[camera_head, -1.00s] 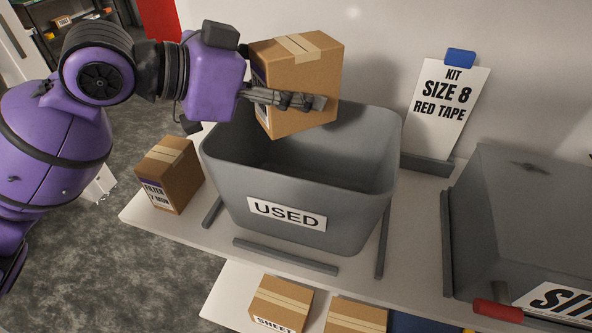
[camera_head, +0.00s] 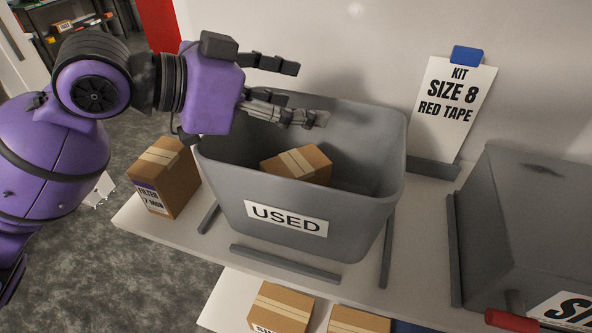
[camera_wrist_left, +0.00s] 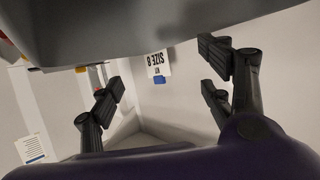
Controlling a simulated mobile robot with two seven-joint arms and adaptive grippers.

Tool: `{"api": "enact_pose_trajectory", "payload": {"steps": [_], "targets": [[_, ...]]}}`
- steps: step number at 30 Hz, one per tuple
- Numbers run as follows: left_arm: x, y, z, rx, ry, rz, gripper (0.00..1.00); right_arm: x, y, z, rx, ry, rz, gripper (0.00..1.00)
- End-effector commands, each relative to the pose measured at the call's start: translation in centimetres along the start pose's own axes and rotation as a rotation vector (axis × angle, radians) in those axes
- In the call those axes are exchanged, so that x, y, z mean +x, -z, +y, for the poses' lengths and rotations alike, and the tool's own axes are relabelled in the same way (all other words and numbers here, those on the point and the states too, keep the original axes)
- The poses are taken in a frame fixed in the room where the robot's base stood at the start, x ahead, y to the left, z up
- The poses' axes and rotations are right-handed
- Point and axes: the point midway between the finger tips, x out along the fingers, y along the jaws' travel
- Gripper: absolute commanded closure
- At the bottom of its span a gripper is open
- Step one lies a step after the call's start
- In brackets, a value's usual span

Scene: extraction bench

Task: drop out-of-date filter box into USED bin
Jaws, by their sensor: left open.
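The grey USED bin (camera_head: 350,222) stands on the white bench. A brown filter box (camera_head: 299,166) with a pale tape strip lies tilted inside it; the bin's front wall hides its lower part. My left gripper (camera_head: 309,94) is open and empty above the back left of the bin, apart from the box. In the left wrist view its fingers (camera_wrist_left: 160,82) are spread with nothing between them. My right gripper is not in view.
Another brown box (camera_head: 164,180) with a FILTER label stands left of the bin. A KIT SIZE 8 RED TAPE card (camera_head: 452,105) stands behind right. A large grey case (camera_head: 530,225) is at right. More boxes (camera_head: 281,305) sit on the lower shelf.

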Motion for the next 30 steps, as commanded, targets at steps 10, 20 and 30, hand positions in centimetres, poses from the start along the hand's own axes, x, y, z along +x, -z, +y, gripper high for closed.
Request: {"api": "enact_pose_trajectory", "payload": {"steps": [10,20,30], "targets": [[-5.5,-0.1,-0.1,0.000,0.006,-0.002,0.28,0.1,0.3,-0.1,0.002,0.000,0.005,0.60],[-11.1,0.0,0.0,0.000,0.002,0.000,0.28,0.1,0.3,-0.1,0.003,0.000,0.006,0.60],[-12.0,0.1,0.0,0.002,0.001,0.001,0.28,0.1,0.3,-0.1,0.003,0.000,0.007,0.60]]}}
